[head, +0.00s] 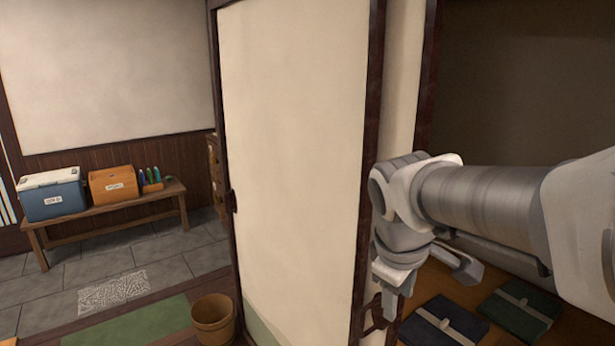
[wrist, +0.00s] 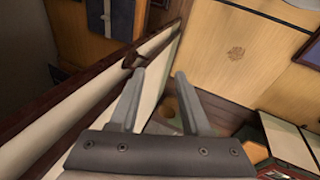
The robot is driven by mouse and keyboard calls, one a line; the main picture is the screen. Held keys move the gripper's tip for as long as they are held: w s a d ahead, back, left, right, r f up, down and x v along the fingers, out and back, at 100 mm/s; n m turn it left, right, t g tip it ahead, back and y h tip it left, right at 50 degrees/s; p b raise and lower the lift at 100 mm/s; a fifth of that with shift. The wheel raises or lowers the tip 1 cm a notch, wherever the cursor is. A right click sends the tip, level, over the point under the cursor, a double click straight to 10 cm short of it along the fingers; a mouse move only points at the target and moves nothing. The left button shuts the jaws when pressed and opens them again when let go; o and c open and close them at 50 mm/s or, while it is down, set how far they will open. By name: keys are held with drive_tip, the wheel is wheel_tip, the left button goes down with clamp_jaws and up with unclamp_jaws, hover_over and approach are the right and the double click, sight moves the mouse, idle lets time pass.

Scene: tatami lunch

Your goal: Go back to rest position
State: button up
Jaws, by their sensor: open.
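My gripper (wrist: 160,90) is open in the wrist view, its two fingers spread with nothing held between them. The left finger is close beside a dark handle on the edge of the sliding door (wrist: 95,90); I cannot tell whether they touch. In the head view my arm reaches in from the right, and my gripper hangs down at the right edge of the pale sliding door (head: 295,170). The fingertips are partly hard to make out there.
A navy folded bundle (head: 443,328) and a green one (head: 520,312) lie on the wooden surface beyond the door. A wooden bucket (head: 213,318) stands left of the door. A bench (head: 110,212) holds a blue cooler (head: 52,197) and an orange box (head: 113,185).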

drive_tip(key=s+f+m+t+y, duration=0.1)
drive_tip(key=s+m+y, duration=0.1)
drive_tip(key=s+m, duration=0.6)
drive_tip(key=s, duration=0.4)
drive_tip(key=shift+m+t, duration=0.4)
drive_tip(key=shift+s+d+f, duration=0.1)
drive_tip(key=shift+s, duration=0.1)
